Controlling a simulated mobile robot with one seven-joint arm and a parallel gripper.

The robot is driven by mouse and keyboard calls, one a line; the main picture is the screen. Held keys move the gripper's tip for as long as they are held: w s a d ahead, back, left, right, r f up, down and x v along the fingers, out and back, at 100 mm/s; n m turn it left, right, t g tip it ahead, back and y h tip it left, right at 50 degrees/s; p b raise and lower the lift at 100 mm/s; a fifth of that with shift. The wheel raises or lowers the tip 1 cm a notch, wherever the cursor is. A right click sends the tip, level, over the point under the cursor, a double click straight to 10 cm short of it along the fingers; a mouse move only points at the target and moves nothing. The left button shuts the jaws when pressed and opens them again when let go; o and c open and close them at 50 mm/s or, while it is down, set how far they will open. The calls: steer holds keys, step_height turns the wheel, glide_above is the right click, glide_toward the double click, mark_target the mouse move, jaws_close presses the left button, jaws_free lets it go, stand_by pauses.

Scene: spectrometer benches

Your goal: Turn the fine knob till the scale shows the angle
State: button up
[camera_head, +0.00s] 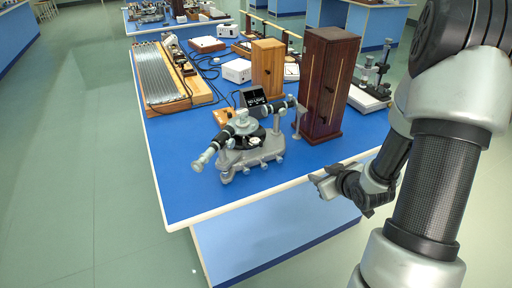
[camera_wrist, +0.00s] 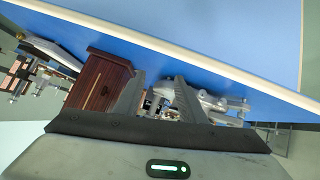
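A grey spectrometer (camera_head: 240,158) with a round table and telescope tube stands near the front edge of the blue bench. Several small knobs show along its base, but I cannot tell which is the fine knob. A small black display (camera_head: 252,97) with white marks stands behind it; the reading is too small to make out. My gripper (camera_head: 320,183) is right of the spectrometer, just off the bench's front edge, apart from it and empty. In the wrist view, my gripper's fingers (camera_wrist: 158,92) stand apart, with part of the spectrometer (camera_wrist: 205,102) beyond them.
A tall dark wooden cabinet (camera_head: 328,85) stands right of the spectrometer, with a lighter wooden box (camera_head: 267,68) behind it. A ridged silver board (camera_head: 160,75) lies at the left. The blue bench top (camera_head: 180,170) is bare left of the spectrometer.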

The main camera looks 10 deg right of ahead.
steer(key=s+a+f+t+y+b, duration=0.2)
steer(key=s+a+f+y, duration=0.1)
steer(key=a+f, duration=0.35)
steer(key=m+t+y+b, duration=0.2)
steer(key=m+t, duration=0.2)
glide_toward(265, 167)
steer(key=x, duration=0.8)
steer(key=shift+f, duration=0.1)
steer(key=shift+c, duration=0.2)
jaws_close()
